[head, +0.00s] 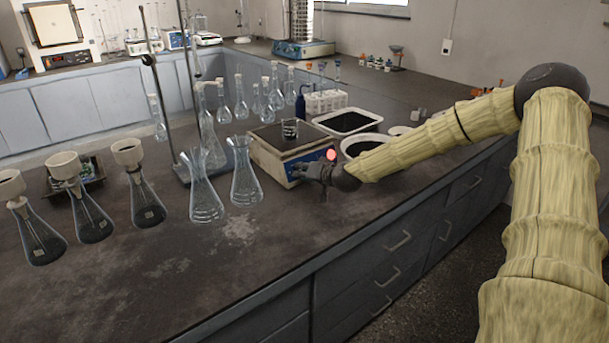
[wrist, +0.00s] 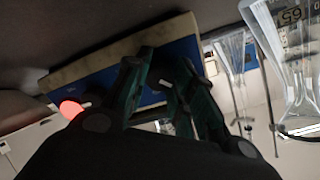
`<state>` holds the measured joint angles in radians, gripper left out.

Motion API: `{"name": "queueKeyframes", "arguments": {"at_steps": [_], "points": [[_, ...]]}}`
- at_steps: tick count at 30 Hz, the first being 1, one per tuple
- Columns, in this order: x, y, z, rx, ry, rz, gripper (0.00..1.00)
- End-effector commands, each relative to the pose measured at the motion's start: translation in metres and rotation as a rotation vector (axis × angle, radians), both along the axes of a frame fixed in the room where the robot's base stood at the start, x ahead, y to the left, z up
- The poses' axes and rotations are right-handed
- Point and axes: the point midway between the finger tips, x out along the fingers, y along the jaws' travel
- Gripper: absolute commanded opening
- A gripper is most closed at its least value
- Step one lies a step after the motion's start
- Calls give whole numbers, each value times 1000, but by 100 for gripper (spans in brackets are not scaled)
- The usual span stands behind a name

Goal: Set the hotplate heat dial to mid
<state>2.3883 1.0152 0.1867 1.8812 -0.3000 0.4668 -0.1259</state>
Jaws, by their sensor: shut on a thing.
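My gripper (head: 310,172) is at this front panel. In the wrist view its dark green fingers (wrist: 163,72) reach onto the panel and are shut on the heat dial. A red round light (head: 331,155) shows at the panel's right end.
A small beaker (head: 290,130) stands on the hotplate. Two empty conical flasks (head: 245,180) stand close to its left.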

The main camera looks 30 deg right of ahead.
Motion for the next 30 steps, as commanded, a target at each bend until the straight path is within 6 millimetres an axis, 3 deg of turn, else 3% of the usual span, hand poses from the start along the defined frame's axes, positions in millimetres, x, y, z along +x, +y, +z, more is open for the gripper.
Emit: {"name": "queueKeyframes", "arguments": {"at_steps": [30], "points": [[0,-3,-3,872,67,-354,1]]}}
